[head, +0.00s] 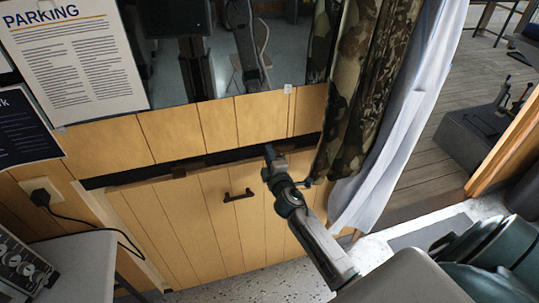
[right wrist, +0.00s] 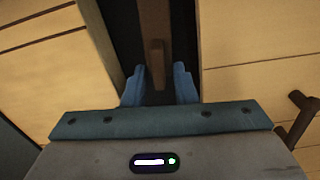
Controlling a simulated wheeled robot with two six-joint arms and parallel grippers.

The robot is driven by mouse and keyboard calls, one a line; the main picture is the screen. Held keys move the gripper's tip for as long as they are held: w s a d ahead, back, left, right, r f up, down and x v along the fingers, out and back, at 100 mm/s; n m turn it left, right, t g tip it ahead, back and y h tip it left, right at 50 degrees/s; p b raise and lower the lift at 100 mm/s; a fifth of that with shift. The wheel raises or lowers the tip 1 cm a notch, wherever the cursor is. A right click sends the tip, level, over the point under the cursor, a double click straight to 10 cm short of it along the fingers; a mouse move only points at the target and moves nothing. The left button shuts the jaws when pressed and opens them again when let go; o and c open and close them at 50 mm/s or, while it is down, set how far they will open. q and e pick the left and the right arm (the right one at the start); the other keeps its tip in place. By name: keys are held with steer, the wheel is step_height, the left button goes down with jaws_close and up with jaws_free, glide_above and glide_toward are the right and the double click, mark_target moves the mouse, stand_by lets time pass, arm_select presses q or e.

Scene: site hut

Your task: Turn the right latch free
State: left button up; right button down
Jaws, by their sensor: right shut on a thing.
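The right latch (right wrist: 157,62) is a small dark brown bar between my blue fingertips in the right wrist view, in the dark gap between two wooden panels. My right gripper (head: 270,153) reaches up to this gap in the head view, and it is shut on the latch; its fingers (right wrist: 158,86) stand either side of the bar. In the head view my gripper hides the latch. Another dark brown latch (head: 178,172) sits further left along the gap. A dark handle (head: 238,196) is on the lower plank panel (head: 211,220). My left gripper is not in view.
A camouflage curtain (head: 362,85) and a pale curtain (head: 398,120) hang just right of my right arm. A grey table (head: 80,265) is at the lower left, near a wall socket (head: 40,193) with a black cable. Dark glass (head: 220,60) is above the wood.

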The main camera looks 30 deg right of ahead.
steer(key=shift+f+n, duration=0.1)
steer(key=shift+n, duration=0.5)
steer(key=c, duration=1.5)
jaws_free()
steer(key=b+v, duration=0.2)
steer(key=v, duration=0.8)
steer(key=shift+s, duration=0.4)
